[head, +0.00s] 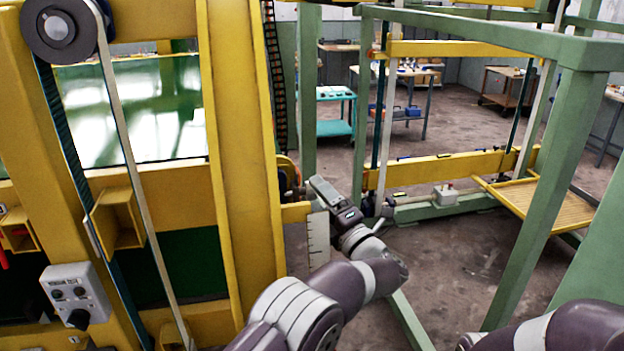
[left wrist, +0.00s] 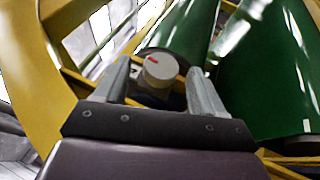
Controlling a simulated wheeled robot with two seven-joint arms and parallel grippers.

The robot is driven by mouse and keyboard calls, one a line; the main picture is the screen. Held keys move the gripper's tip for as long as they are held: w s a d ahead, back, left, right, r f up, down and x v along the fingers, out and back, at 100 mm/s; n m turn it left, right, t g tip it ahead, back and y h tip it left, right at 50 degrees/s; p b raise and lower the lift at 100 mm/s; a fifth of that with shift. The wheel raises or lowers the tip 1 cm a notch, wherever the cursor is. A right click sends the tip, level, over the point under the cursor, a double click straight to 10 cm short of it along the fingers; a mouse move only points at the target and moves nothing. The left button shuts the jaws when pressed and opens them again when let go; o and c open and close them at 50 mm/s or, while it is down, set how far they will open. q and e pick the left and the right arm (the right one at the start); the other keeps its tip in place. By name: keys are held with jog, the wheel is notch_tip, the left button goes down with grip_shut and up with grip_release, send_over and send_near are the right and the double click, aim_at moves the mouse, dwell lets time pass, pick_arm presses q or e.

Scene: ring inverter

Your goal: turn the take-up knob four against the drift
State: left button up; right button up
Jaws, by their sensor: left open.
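A grey round take-up knob (left wrist: 160,70) with a red mark on its face sits between the fingers of my left gripper (left wrist: 160,78) in the left wrist view. The red mark points to the upper left. The fingers stand apart on either side of the knob, and I cannot tell whether either touches it. In the head view my left gripper (head: 300,192) reaches to the right side of the yellow frame (head: 237,130). The knob cannot be made out there. My right gripper is out of view; only part of that arm shows at the bottom right.
A white scale plate (head: 318,240) with dark marks hangs beside my left gripper. A grey control box (head: 77,294) is on the frame at lower left. Green posts (head: 560,190) stand at the right. In the left wrist view, green rollers (left wrist: 285,70) lie behind the knob.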

pick_arm(q)
jog(key=x, duration=0.2)
jog(key=shift+w+a+p, duration=0.25)
jog(key=shift+w+p, duration=0.05)
jog(key=shift+p, duration=0.05)
jog(key=c, duration=1)
jog(key=shift+r+h, duration=0.1)
jog(key=shift+h, duration=0.3)
